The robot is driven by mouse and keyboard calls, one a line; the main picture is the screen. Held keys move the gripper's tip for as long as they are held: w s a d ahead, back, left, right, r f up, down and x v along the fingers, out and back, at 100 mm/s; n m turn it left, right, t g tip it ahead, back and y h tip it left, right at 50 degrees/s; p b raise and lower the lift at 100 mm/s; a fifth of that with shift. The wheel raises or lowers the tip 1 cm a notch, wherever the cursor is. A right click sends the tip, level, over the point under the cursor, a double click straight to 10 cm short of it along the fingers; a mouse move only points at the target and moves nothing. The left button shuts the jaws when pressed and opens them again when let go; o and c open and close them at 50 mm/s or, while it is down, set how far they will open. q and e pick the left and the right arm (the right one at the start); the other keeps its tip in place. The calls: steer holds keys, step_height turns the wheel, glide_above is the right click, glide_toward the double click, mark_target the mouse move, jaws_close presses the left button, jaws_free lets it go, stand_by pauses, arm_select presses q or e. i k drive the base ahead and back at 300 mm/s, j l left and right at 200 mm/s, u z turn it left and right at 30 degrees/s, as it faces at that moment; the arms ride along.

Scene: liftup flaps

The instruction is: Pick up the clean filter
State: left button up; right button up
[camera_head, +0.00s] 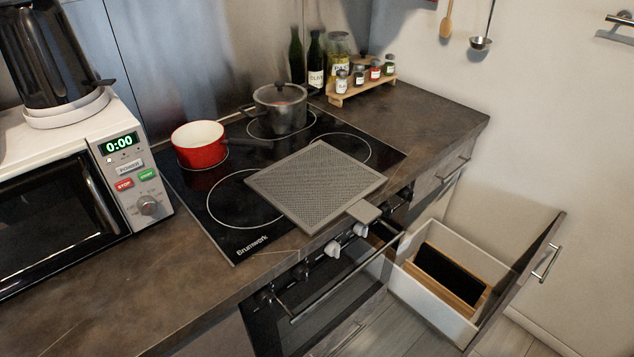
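A flat, square grey mesh filter (316,186) lies on the front right part of the black glass hob (235,244). A short flat tab (363,211) sticks out from its front right side over the hob's front edge. I cannot tell from its look alone whether it is clean. Neither of my grippers is in view.
A red pot (200,145) and a lidded steel pot (281,108) stand behind the filter. A microwave (118,170) stands at left. Bottles and a spice rack (362,88) stand at the back. An open drawer (426,307) with a wooden-framed dark insert juts out at lower right.

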mark_target(312, 186)
steer(key=u, duration=0.4)
steer(key=l+u, duration=0.75)
steer(key=l, duration=0.15)
steer(key=k+l, duration=0.1)
steer(key=l, duration=0.35)
steer(key=l+u, duration=0.15)
steer(key=l, duration=0.3)
steer(key=k+l, duration=0.15)
steer(key=l, duration=0.25)
steer(key=k+l+u, duration=0.1)
steer(key=l, duration=0.35)
